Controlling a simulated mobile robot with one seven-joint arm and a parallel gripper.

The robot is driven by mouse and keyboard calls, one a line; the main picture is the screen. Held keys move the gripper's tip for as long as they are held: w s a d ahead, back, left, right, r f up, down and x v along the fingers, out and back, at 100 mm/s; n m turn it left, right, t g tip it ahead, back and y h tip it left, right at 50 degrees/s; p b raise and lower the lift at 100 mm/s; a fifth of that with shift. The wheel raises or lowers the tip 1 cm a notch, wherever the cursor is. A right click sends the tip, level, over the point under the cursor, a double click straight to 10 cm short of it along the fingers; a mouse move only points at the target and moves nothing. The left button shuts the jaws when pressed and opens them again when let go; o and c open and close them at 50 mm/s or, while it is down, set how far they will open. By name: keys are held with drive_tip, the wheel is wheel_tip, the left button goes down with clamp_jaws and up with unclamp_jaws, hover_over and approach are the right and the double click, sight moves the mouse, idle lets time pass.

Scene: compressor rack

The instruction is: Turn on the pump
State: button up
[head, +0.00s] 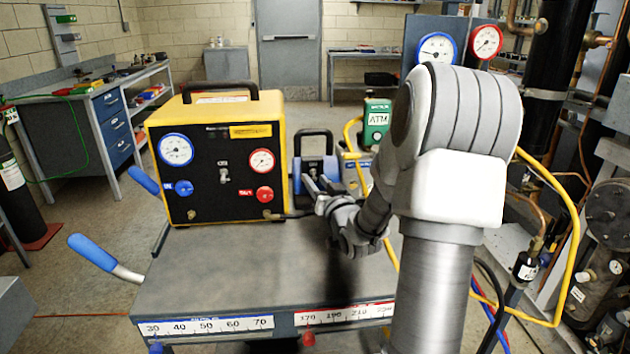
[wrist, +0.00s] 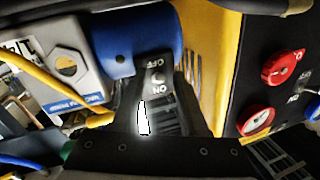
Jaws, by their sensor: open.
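The pump (head: 316,165) is blue and grey with a black handle. It stands on the cart top behind my gripper, to the right of the yellow machine. In the wrist view its blue body (wrist: 137,42) shows at top centre. A dark panel on it carries a small toggle switch (wrist: 157,77) between the labels OFF and ON. I cannot tell which way the toggle is set. My gripper (head: 318,184) is open and empty, pointing at the pump. In the wrist view, the switch is ahead of the jaws; whether they touch the pump is unclear.
The yellow machine (head: 217,160), with gauges and red and blue knobs, stands close on the left. The grey cart top (head: 250,265) is clear in front. A yellow hose (head: 572,245) loops at the right. A green ATM-labelled container (head: 377,118) stands behind.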

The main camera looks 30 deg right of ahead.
clamp_jaws()
